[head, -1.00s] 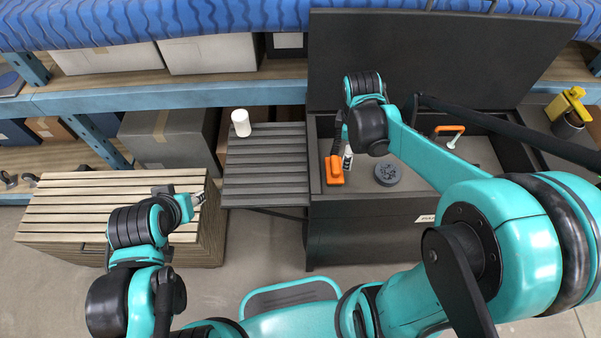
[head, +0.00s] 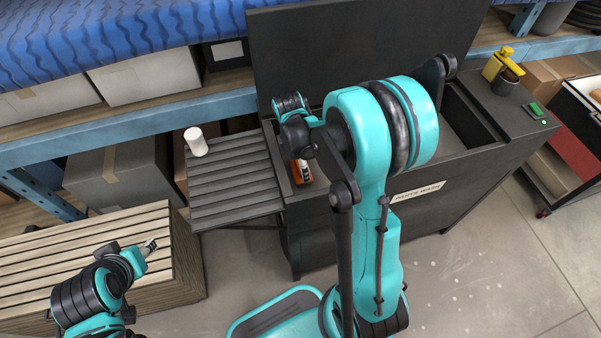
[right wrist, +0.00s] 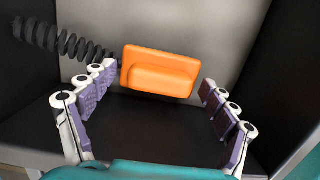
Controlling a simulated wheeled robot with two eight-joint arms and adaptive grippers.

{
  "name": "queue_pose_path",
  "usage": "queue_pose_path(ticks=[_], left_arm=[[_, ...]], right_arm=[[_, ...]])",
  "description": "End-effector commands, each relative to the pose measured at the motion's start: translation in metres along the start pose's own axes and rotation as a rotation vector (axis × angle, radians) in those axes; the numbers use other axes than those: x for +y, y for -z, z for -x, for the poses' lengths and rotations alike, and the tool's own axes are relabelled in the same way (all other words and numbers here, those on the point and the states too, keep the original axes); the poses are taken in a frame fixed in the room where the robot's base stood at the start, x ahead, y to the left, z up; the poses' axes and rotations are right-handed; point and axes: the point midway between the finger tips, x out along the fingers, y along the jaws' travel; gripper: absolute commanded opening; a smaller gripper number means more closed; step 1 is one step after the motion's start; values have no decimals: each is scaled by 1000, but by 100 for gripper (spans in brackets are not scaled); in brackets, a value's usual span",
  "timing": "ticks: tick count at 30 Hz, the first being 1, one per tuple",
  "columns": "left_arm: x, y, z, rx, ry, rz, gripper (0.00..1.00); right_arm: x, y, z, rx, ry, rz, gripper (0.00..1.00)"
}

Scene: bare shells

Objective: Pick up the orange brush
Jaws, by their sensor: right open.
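The orange brush shows in the right wrist view as an orange block (right wrist: 160,70) with a black ribbed part running off to the left. It lies near a pale wall inside the dark box. My right gripper (right wrist: 156,79) is open, its fingertips on either side of the block with gaps showing; nothing is held. In the head view a little of the orange brush (head: 295,172) shows at the box's left end, beneath my right wrist, which hides the rest. My left gripper (head: 150,246) is over the slatted wooden crate, too small to tell open from shut.
The dark box (head: 330,215) has its lid (head: 350,50) raised behind. A slatted grey side shelf (head: 235,185) on its left carries a white cylinder (head: 196,141). The wooden crate (head: 155,225) stands at left. A yellow object (head: 497,62) is on the box's right end.

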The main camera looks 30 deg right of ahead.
Motion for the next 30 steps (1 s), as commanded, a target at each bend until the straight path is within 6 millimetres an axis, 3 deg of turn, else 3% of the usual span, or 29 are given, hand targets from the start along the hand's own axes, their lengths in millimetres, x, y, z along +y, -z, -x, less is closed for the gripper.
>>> queue_pose_path(ticks=[6,12,14,15,23,30], left_arm=[[0,0,0,0,0,0,40],[0,0,0,0,0,0,40],[0,0,0,0,0,0,40],[0,0,0,0,0,0,40],[0,1,1,0,0,0,40],[0,8,11,0,0,0,40]], right_arm=[[0,0,0,0,0,0,84],[0,0,0,0,0,0,31],[0,0,0,0,0,0,30],[0,0,0,0,0,0,25],[0,0,2,0,1,0,25],[0,-3,26,0,0,0,25]])
